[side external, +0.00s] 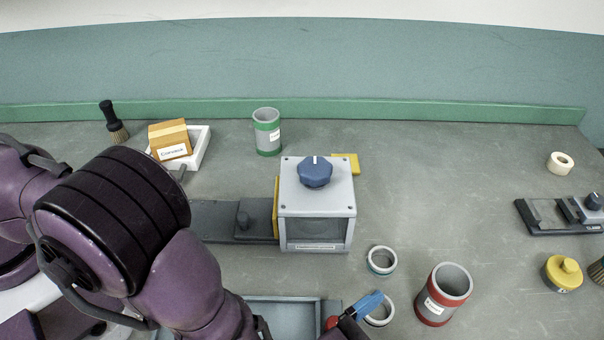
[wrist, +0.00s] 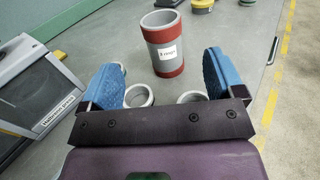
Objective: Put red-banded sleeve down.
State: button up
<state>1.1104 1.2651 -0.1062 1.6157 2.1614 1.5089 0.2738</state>
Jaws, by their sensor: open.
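The red-banded sleeve (side external: 442,295) is a grey hollow cylinder with red bands at top and bottom and a white label. It stands upright on the bench at the lower right in the side view. In the wrist view the sleeve (wrist: 163,44) stands ahead of my gripper (wrist: 161,78), beyond the fingertips and apart from them. My gripper is open, with blue finger pads spread wide and no object held between them. In the side view one blue finger (side external: 366,304) shows at the bottom; the rest is partly cut off.
A green-banded sleeve (side external: 267,132) stands at the back. A yellow knobbed part (side external: 563,273) is at the right. Bench between sleeve and yellow part is clear.

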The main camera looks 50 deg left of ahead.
jog(key=w+a+r+n+g+y, duration=0.1)
jog(key=w+a+r+n+y, duration=0.6)
jog(key=a+r, duration=0.25)
jog(key=a+r+n+g+y, duration=0.3)
jog(key=a+r+n+g, duration=0.15)
jog(key=a, duration=0.35)
jog(key=a+r+n+g+y, duration=0.2)
jog(key=a+r+n+g, duration=0.1)
jog(key=a+r+n, duration=0.4)
jog(key=s+a+r+n+g+h, duration=0.35)
jog(key=s+a+n+g, duration=0.4)
jog(key=a, duration=0.65)
jog(key=s+r+n+t+h, duration=0.1)
jog(key=s+n+t+h, duration=0.1)
jog(key=s+n, duration=0.3)
jog(key=s+a+r+n+t+h, duration=0.1)
jog(key=s+r+n+h, duration=0.1)
jog(key=s+n, duration=0.4)
jog(key=shift+s+a+r+n+t+h, duration=0.15)
jog(key=shift+n+t+h, duration=0.25)
jog(key=shift+h, duration=0.45)
